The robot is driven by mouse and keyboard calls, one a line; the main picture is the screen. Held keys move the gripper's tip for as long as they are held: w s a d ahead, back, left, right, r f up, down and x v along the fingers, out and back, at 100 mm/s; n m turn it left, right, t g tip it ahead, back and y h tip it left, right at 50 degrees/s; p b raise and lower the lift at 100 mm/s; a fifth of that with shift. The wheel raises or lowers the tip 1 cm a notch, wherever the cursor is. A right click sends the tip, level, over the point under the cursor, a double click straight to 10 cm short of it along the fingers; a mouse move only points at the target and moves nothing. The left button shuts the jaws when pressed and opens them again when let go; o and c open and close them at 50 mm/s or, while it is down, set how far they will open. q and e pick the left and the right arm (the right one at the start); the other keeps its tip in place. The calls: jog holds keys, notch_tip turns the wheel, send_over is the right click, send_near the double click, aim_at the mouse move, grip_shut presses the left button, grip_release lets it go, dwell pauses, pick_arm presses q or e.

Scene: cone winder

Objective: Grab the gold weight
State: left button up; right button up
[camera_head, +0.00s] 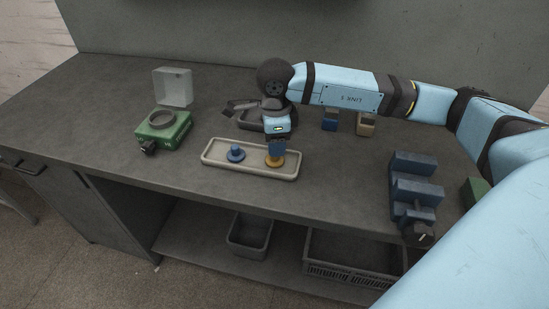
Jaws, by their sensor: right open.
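The gold weight (274,162) stands in the right part of a pale shallow tray (221,165) on the bench. A blue weight (236,154) with a knob stands in the same tray, to its left. My left gripper is not in view.
A green device (164,130) with a clear raised lid (173,87) stands at the left. Small blue (330,120) and tan (366,124) blocks stand at the back. A blue stepped fixture (414,184) is at the right. The bench's left side is clear.

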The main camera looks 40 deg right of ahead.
aim_at(273, 162)
notch_tip(273, 162, down, 4)
jog(key=shift+r, duration=0.25)
jog(key=shift+a, duration=0.1)
grip_shut()
jog(key=shift+r, duration=0.15)
